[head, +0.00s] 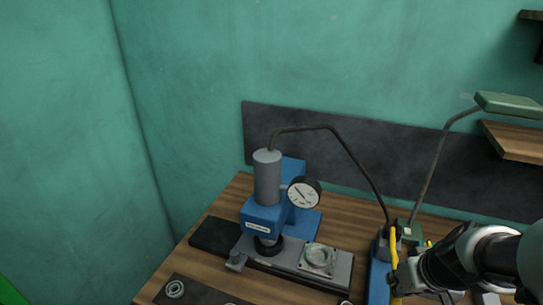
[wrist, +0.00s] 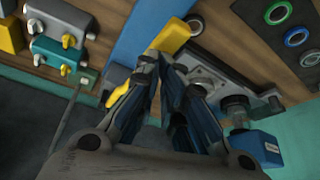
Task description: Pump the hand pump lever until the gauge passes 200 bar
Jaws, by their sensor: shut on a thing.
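The hand pump (head: 379,283) is a blue unit at the bench's right, with a yellow lever (head: 394,245) standing up from it. In the wrist view the yellow lever end (wrist: 172,36) lies at the fingertips. My gripper (head: 402,278) comes in from the right and is shut on the lever; it also shows in the wrist view (wrist: 166,58). The round white-faced gauge (head: 304,193) sits on the blue press at the left. Its dark needle points to the upper left, but the numbers are too small to read. My gripper hides part of the pump.
The press (head: 262,216) has a grey cylinder (head: 267,177) on top, with a dark hose (head: 345,148) running to the pump. A grey bearing plate (head: 318,258) lies at its foot. A green lamp (head: 508,104) and wooden shelf (head: 515,140) stand back right.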

